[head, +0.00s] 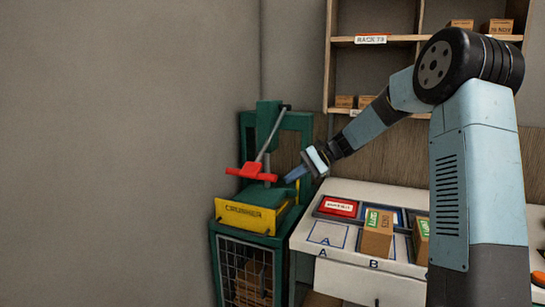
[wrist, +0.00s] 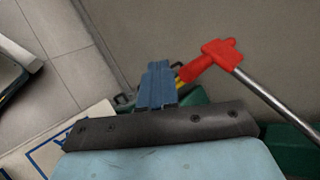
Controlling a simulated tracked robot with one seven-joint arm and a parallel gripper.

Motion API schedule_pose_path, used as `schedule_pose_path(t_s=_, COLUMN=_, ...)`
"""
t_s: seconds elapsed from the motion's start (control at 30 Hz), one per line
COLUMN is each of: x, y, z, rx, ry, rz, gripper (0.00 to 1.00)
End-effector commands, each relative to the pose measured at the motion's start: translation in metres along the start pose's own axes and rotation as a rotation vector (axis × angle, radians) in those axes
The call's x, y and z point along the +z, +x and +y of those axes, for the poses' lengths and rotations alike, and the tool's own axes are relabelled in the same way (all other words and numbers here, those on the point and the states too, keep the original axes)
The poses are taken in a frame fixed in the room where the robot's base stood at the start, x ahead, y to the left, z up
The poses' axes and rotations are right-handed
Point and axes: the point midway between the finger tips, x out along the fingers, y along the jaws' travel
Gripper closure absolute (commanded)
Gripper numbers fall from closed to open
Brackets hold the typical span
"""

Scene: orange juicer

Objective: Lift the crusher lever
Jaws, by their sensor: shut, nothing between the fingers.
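The crusher (head: 252,213) is a green machine with a yellow front, standing at the left against the wall. Its lever (head: 265,150) is a grey metal rod with a red handle (head: 251,173) at its low end, just above the yellow part. My gripper (head: 290,177) is shut and empty, a little to the right of the red handle. In the wrist view, the blue fingers of my gripper (wrist: 157,88) point towards the wall side, and the red handle (wrist: 208,60) is just to their right. A small gap or slight overlap shows there; I cannot tell whether they touch.
A white table (head: 307,236) with marked squares stands right of the crusher. Cardboard boxes (head: 378,238) and a red-labelled tray (head: 339,207) are on it. Wooden shelves (head: 372,38) with small boxes hang behind. A grey wall (head: 120,150) closes off the left.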

Motion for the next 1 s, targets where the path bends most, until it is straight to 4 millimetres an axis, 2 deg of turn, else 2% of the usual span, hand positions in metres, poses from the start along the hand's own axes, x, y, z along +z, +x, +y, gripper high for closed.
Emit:
schedule_pose_path(t_s=0.1, x=-0.019, y=0.001, z=-0.008, rx=-0.069, ry=0.036, rz=-0.054, gripper=1.0)
schedule_pose_path(t_s=0.6, x=-0.086, y=-0.002, z=-0.043, rx=-0.394, ry=0.159, rz=-0.296, gripper=1.0)
schedule_pose_path(t_s=1.0, x=-0.153, y=-0.028, z=-0.059, rx=-0.744, ry=0.245, rz=-0.509, gripper=1.0)
